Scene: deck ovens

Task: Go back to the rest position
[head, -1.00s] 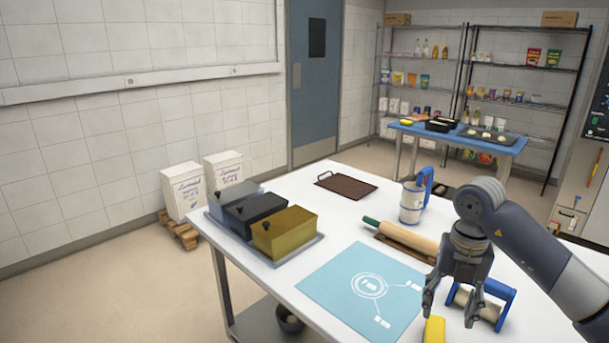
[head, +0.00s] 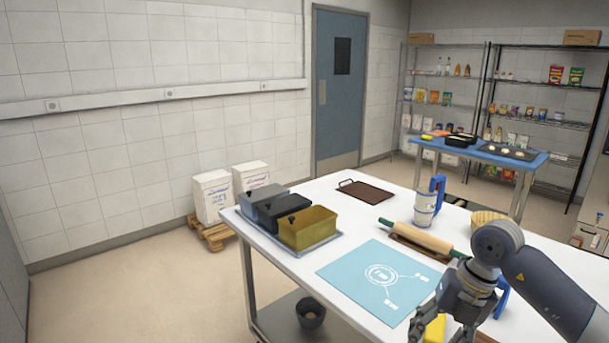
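My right gripper (head: 440,326) hangs fingers-down over the front right of the white table (head: 350,198), at the bottom edge of the view. A blue-handled roller (head: 502,298) is mostly hidden behind my wrist. My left gripper is not in view.
Boxes (head: 213,194) stand on a pallet at the wall. The floor at left is clear.

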